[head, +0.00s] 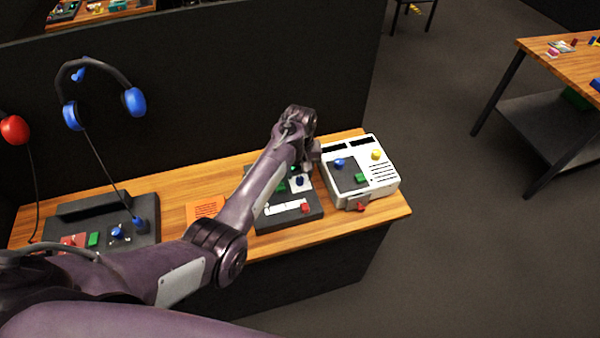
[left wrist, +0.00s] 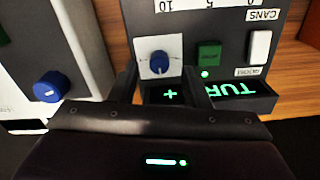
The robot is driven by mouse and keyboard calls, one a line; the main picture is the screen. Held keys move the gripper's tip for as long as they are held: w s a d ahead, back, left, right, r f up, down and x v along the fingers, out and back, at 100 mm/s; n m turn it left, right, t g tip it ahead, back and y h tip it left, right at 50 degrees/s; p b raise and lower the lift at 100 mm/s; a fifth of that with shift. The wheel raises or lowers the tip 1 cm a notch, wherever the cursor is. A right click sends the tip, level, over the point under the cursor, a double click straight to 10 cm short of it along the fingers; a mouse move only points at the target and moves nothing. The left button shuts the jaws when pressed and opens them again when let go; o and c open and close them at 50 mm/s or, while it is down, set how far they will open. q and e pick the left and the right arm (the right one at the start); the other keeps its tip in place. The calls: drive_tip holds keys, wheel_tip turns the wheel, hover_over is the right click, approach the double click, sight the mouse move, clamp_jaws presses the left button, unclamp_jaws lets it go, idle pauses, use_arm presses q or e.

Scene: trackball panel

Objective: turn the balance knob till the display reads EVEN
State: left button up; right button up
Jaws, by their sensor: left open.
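The dark control panel (head: 290,218) lies on the wooden desk. Its blue balance knob (left wrist: 158,62) sits on a white plate with tick marks; it also shows in the head view (head: 299,181). The display (left wrist: 245,91) shows green characters reading "TUR" and a "+"; a finger hides the middle. My left gripper (left wrist: 162,76) is open, with its two fingers apart on either side of the knob's near edge in the wrist view. I cannot tell whether they touch the knob. In the head view my left gripper (head: 309,160) reaches down over the panel's back. My right gripper is not in view.
A green button (left wrist: 208,55) and a white switch (left wrist: 258,46) sit beside the knob. A red slider knob (head: 305,208) is on the panel's front. A white box (head: 385,187) with blue and yellow knobs stands close on the right. An orange note (head: 204,207) lies left.

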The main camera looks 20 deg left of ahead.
sight(300, 180)
use_arm(q)
drive_tip(key=shift+w+f, duration=0.1)
drive_tip(key=shift+f, duration=0.95)
drive_tip(key=shift+w+f, duration=0.1)
drive_tip(key=shift+f, duration=0.05)
drive_tip(key=c, duration=0.9)
clamp_jaws()
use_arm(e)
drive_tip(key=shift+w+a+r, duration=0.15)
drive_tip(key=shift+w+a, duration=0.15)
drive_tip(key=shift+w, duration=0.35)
